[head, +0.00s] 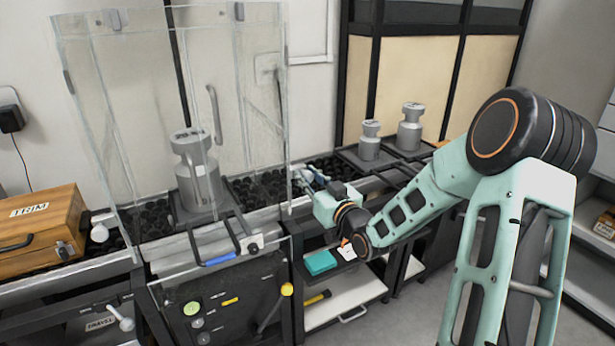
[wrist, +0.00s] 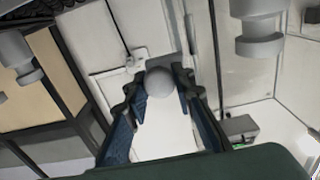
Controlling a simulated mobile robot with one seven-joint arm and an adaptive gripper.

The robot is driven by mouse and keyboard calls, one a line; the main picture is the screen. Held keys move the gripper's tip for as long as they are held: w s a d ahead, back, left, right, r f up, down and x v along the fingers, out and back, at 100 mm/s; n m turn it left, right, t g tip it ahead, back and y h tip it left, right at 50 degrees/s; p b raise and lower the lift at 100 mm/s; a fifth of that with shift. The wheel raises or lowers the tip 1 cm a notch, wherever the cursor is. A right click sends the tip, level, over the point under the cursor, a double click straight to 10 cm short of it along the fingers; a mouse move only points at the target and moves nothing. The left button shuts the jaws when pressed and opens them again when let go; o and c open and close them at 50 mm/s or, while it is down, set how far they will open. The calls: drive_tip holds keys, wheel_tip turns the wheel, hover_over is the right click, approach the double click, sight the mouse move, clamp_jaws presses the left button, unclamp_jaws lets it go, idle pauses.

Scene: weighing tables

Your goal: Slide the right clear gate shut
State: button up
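The clear enclosure (head: 120,60) stands around a large grey weight (head: 195,165) on the weighing table in the head view. Its right clear side (head: 268,120) is see-through, and I cannot tell how far the right gate stands open. My gripper (head: 300,178) is just outside the enclosure's right side, pointing towards it. In the wrist view my gripper (wrist: 160,78) has its two dark blue fingers apart. A round grey knob (wrist: 160,84) shows between the fingertips, with a narrow gap seeming to remain on each side. The knob's link to the gate is hidden.
Two smaller grey weights (head: 369,140) (head: 410,127) stand to the right behind my arm. A shelf with a teal box (head: 320,262) lies below my gripper.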

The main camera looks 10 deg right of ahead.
drive_tip(key=shift+o, duration=0.8)
drive_tip(key=shift+f, duration=0.3)
drive_tip(key=shift+s, duration=0.1)
drive_tip(key=shift+s+d, duration=0.1)
drive_tip(key=shift+s, duration=0.05)
drive_tip(key=v, duration=1.1)
drive_tip(key=shift+s, duration=0.3)
